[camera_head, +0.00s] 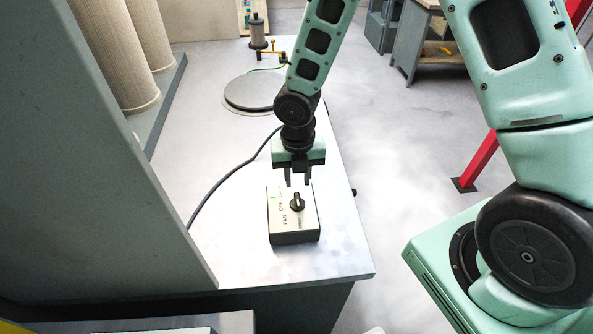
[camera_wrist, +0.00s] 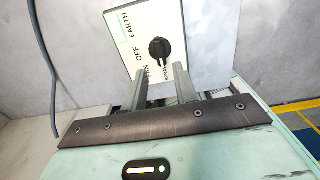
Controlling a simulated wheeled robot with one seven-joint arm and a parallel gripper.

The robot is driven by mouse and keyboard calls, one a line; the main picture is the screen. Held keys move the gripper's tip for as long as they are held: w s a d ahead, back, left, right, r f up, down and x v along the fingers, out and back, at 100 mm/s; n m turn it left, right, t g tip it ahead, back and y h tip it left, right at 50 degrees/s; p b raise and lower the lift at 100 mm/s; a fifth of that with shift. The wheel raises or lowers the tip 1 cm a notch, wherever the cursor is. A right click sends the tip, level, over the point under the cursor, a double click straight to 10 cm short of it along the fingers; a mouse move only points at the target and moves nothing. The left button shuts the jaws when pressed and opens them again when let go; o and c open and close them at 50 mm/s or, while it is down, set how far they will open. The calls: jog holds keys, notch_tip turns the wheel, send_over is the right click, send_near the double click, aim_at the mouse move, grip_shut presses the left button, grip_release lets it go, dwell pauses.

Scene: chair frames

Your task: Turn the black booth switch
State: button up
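The black switch (camera_head: 297,202) is a rotary knob on the pale top face of a small box (camera_head: 281,226) on the bench. In the wrist view the knob (camera_wrist: 159,50) stands upright in the picture, beside the printed words FAN, OFF and EARTH on the box face (camera_wrist: 133,42). My gripper (camera_head: 298,181) is just behind and above the box in the head view. In the wrist view its two fingers (camera_wrist: 161,70) are apart, with nothing between them, and their tips stop short of the knob. I cannot tell the exact height gap.
The grey bench top (camera_head: 225,255) is mostly clear around the box. A dark cable (camera_head: 222,182) curves along its left side. A round disc (camera_head: 252,92) lies farther back, near a spool (camera_head: 258,32). A grey panel (camera_head: 75,140) rises at left.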

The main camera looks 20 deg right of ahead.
aim_at(297, 198)
notch_tip(297, 198, down, 7)
jog(key=b, duration=0.6)
jog(key=shift+f, duration=0.15)
jog(key=c, duration=0.6)
jog(key=m, duration=1.7)
jog(key=shift+m, duration=0.4)
jog(key=o, duration=0.8)
jog(key=shift+o, duration=0.2)
